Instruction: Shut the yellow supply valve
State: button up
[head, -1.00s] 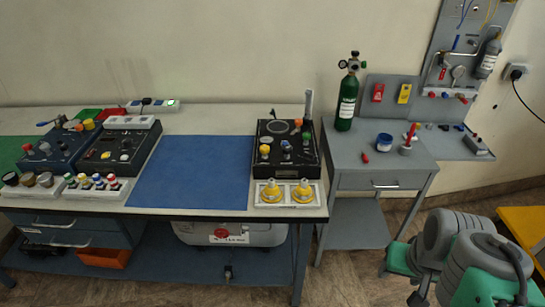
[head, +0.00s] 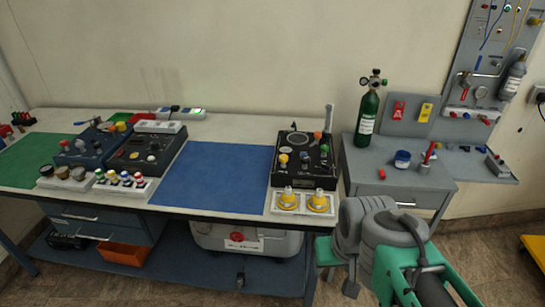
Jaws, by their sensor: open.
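A black trainer box (head: 299,175) stands at the right end of the long bench. A small yellow knob (head: 283,158) is on its left part, beside grey, orange and green knobs. I cannot read whether this knob is open or shut, nor be sure it is the supply valve. Two larger yellow domed fittings (head: 289,199) sit on a white base along the box's front edge. My arm fills the lower right, in front of the small grey table. No gripper fingers can be made out, and nothing of mine touches the box.
A blue mat (head: 211,176) lies clear left of the box. Further left are another black box (head: 141,148) and a blue box (head: 86,148). A green cylinder (head: 367,118) stands on the grey side table (head: 384,178). A grey wall panel with fittings (head: 488,70) is at right.

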aim_at(283, 158)
jog(key=u, duration=0.05)
jog(key=i, duration=0.9)
jog(key=z, duration=0.1)
jog(key=k, duration=1.65)
jog(key=u, duration=1.2)
jog(key=i, duration=1.65)
jog(key=z, duration=0.35)
